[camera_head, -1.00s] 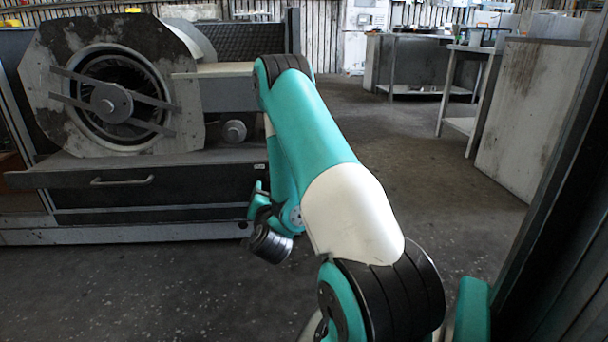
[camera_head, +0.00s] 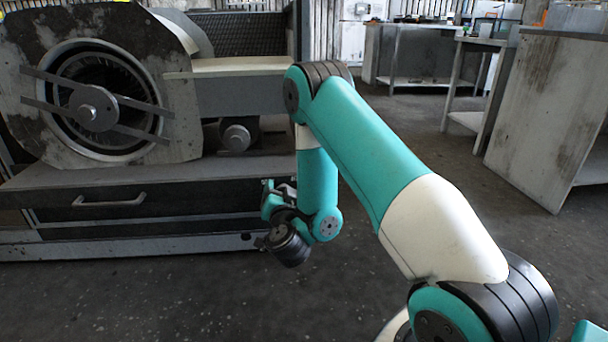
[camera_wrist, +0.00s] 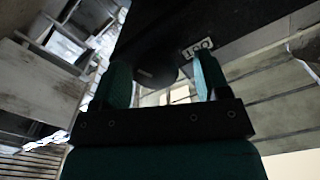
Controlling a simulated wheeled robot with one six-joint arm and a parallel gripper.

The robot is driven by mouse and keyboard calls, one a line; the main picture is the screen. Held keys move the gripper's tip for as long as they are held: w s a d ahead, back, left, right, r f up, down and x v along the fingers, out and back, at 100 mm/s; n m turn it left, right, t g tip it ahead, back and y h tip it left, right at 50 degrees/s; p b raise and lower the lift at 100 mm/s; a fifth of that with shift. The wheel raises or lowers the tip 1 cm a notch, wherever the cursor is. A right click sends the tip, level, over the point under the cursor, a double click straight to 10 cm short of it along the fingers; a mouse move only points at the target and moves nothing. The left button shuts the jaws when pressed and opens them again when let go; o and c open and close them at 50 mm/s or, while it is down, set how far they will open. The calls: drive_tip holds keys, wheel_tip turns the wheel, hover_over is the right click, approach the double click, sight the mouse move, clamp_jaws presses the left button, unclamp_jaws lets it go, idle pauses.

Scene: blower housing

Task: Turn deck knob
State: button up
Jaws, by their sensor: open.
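A round grey knob (camera_head: 237,137) sticks out on the deck (camera_head: 150,175), right of the blower housing (camera_head: 180,100). My gripper (camera_head: 272,192) is low in front of the drawer unit, to the right of and below the knob in the head view, and looks apart from it. In the wrist view my gripper (camera_wrist: 160,62) has its two teal fingers spread with a gap between them. A dark rounded shape (camera_wrist: 155,75) shows beyond the gap; I cannot tell whether it is the knob. A white label (camera_wrist: 197,48) on a dark panel is near the right finger.
A drawer with a pale handle (camera_head: 110,200) lies below the deck. A metal table (camera_head: 480,85) and a worn cabinet (camera_head: 552,110) stand at the right. The floor between is clear.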

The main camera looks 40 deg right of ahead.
drive_tip(key=shift+w, duration=0.45)
drive_tip(key=shift+s+d, duration=0.1)
drive_tip(key=shift+d, duration=0.2)
drive_tip(key=shift+c, duration=0.3)
drive_tip(key=shift+d, duration=0.15)
drive_tip(key=c, duration=0.9)
drive_tip(key=shift+o, duration=0.2)
drive_tip(key=shift+m, duration=0.4)
